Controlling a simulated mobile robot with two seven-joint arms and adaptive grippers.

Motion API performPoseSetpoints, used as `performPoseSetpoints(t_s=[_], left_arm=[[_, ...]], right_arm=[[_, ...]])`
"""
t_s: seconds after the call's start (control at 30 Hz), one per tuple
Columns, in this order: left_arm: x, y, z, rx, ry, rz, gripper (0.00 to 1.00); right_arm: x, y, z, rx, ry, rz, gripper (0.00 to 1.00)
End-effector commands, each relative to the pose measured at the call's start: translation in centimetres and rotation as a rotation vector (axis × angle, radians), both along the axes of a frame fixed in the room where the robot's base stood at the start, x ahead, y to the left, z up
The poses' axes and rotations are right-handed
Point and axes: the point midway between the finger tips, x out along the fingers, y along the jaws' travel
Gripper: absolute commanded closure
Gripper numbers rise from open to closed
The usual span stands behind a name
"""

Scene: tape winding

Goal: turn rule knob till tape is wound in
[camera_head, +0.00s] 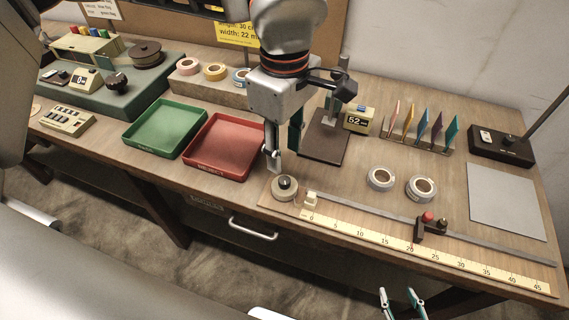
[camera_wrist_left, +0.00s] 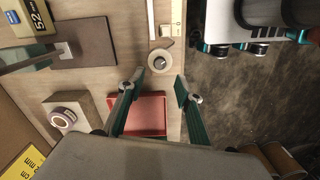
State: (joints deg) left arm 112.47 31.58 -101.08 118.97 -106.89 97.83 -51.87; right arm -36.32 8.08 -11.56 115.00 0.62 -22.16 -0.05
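The round rule knob (camera_head: 285,184), dark-topped on a pale disc, sits at the rule's zero end. It also shows in the left wrist view (camera_wrist_left: 160,61), just beyond the fingertips. The rule (camera_head: 375,241) has a pale numbered scale. A grey strip (camera_head: 365,212) runs along its back edge; I cannot tell whether it is tape or a rail. A dark slider with a red top (camera_head: 419,229) stands near 20. My left gripper (camera_head: 284,154) is open above the knob, apart from it; its fingers (camera_wrist_left: 160,84) are empty. My right gripper (camera_head: 403,303) is open and empty at the front edge.
Red (camera_head: 222,147) and green (camera_head: 165,128) trays lie left of the knob. Two tape rolls (camera_head: 381,178) (camera_head: 421,188) lie behind the rule. A stand with a brown base (camera_head: 322,148) and a yellow display (camera_head: 359,119) are behind. A grey plate (camera_head: 506,201) lies right.

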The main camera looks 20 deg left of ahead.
Motion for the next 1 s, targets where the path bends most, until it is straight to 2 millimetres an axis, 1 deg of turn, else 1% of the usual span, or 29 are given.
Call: performPoseSetpoints(t_s=[0.03, 0.1, 0.2, 0.3, 0.67, 0.73, 0.87, 0.97, 1.0], left_arm=[[0.1, 0.0, 0.9, -0.001, -0.003, 0.0, 0.65], [0.1, 0.0, 2.0, -0.001, -0.003, 0.0, 0.65], [0.1, 0.0, 3.0, -0.001, -0.002, 0.0, 0.65], [0.0, 0.0, 3.6, 0.0, -0.001, 0.0, 0.65], [0.0, 0.0, 3.8, 0.0, 0.001, 0.003, 0.65], [0.0, 0.0, 3.6, 0.0, 0.001, 0.027, 0.65], [-0.1, -0.1, 3.1, 0.002, 0.003, 0.175, 0.65], [-0.2, -0.1, 2.5, 0.005, 0.004, 0.38, 0.65], [-0.2, -0.1, 2.3, 0.005, 0.002, 0.474, 0.65]], right_arm=[[0.0, 0.0, 0.0, 0.0, 0.0, 0.0, 0.6], [0.0, 0.0, 0.0, 0.0, 0.0, 0.0, 0.6], [0.0, 0.0, 0.0, 0.0, 0.0, 0.0, 0.6], [0.0, 0.0, 0.0, 0.0, -0.001, 0.0, 0.6], [0.0, 0.0, 0.0, 0.001, 0.0, -0.001, 0.6], [0.0, 0.0, -0.1, 0.0, 0.001, -0.001, 0.6], [-0.2, 0.0, -0.8, -0.001, 0.006, 0.001, 0.6], [-0.5, 0.0, -1.5, -0.005, 0.013, 0.002, 0.6], [-0.6, 0.0, -1.8, -0.007, 0.016, 0.003, 0.6]])
